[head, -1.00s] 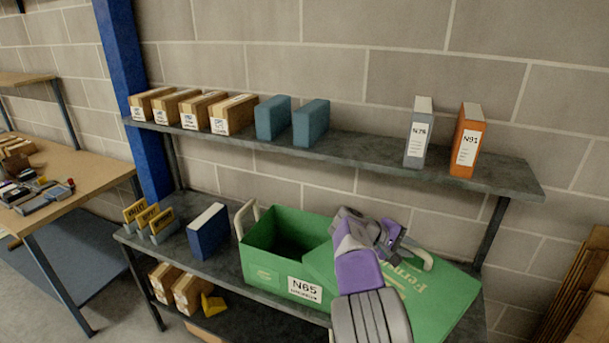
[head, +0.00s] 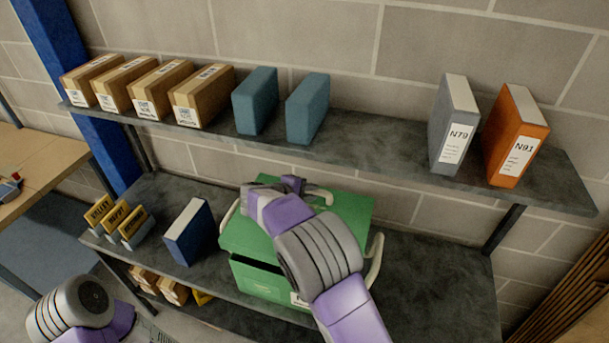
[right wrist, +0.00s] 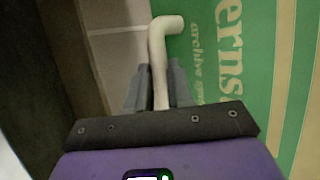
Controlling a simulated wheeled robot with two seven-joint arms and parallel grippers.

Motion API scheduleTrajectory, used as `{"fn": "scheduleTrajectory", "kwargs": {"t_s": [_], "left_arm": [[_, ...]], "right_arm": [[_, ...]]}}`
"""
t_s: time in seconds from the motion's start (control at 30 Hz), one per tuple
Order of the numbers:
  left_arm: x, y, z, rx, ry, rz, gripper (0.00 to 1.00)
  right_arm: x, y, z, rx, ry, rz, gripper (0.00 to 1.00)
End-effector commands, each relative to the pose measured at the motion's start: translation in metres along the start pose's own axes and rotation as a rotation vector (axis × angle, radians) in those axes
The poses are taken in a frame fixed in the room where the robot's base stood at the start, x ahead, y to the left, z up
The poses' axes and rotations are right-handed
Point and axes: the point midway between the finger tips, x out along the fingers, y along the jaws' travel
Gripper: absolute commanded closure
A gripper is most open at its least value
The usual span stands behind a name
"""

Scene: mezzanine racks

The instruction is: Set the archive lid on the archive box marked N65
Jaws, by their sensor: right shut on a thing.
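The green archive lid (head: 348,208) lies over the green archive box (head: 253,278) on the lower shelf. A dark gap shows between them at the front left; I cannot tell whether the lid touches the box elsewhere. The box's white label is mostly hidden by my right arm, with only an edge in view. My right gripper (head: 291,184) is at the lid's far side, shut on its cream handle. The right wrist view shows the handle (right wrist: 158,65) between the fingers, beside the lid's green printed face (right wrist: 228,50). My left gripper is out of view; only part of that arm shows.
A blue binder (head: 188,232) and small yellow-labelled holders (head: 118,222) stand left of the box. The upper shelf (head: 385,155) above holds cartons (head: 201,93), teal blocks, a grey N79 binder (head: 454,125) and an orange N91 binder (head: 515,135). The lower shelf is clear at right.

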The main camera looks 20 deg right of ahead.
Motion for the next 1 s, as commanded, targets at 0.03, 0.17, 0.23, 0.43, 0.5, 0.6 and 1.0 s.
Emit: {"fn": "scheduleTrajectory", "kwargs": {"t_s": [0.03, 0.17, 0.23, 0.43, 0.5, 0.6, 1.0], "left_arm": [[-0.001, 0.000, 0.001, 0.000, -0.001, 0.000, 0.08], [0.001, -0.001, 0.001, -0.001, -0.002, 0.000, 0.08], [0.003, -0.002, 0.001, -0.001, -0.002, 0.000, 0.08], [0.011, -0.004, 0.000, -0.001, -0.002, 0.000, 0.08], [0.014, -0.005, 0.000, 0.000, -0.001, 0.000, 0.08], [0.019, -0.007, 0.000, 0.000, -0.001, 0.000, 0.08], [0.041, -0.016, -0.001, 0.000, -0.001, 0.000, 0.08]], "right_arm": [[-0.002, -0.001, -0.002, -0.002, 0.004, 0.002, 1.00], [-0.001, -0.004, -0.003, -0.003, 0.006, 0.002, 1.00], [0.001, -0.006, -0.003, -0.003, 0.006, 0.002, 1.00], [0.008, -0.017, -0.006, -0.003, 0.005, 0.002, 1.00], [0.011, -0.021, -0.007, -0.004, 0.004, 0.002, 1.00], [0.015, -0.028, -0.009, -0.004, 0.003, 0.002, 1.00], [0.032, -0.056, -0.015, -0.002, 0.004, 0.001, 1.00]]}}
